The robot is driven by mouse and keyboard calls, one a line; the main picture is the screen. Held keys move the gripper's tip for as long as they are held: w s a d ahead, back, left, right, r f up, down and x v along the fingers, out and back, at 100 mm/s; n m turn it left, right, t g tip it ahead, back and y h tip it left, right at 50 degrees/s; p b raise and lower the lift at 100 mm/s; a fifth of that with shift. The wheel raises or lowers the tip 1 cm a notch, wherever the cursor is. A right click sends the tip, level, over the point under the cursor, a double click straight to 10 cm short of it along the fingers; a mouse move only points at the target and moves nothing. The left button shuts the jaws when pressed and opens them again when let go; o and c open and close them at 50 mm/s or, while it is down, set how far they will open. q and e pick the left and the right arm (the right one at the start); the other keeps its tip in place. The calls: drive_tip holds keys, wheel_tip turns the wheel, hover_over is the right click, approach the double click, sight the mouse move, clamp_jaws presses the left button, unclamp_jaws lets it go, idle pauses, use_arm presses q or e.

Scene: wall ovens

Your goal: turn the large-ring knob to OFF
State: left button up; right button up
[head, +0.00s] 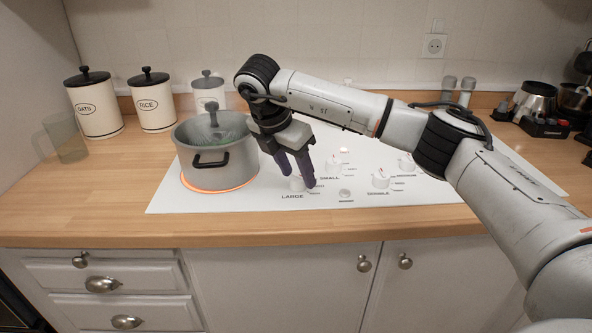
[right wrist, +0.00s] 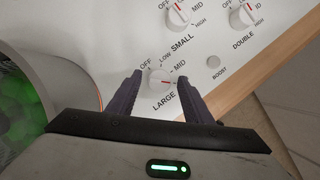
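The large-ring knob (right wrist: 159,79) is white with a red mark. In the right wrist view its mark points right, away from OFF, towards the side below the MID label. In the head view the knob (head: 296,184) shows partly between my fingers, above the word LARGE. My right gripper (head: 297,180) reaches down over it. In the right wrist view my right gripper (right wrist: 159,77) is open, with one dark finger on each side of the knob and gaps between. My left gripper is not in view.
A lidded grey pot (head: 217,165) stands on a glowing orange ring just left of my right gripper. The SMALL knob (right wrist: 178,15) and DOUBLE knob (right wrist: 243,15) are nearby on the white hob (head: 230,203). Canisters (head: 153,101) stand at the back left.

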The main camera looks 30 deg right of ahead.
drive_tip(key=c, duration=0.9)
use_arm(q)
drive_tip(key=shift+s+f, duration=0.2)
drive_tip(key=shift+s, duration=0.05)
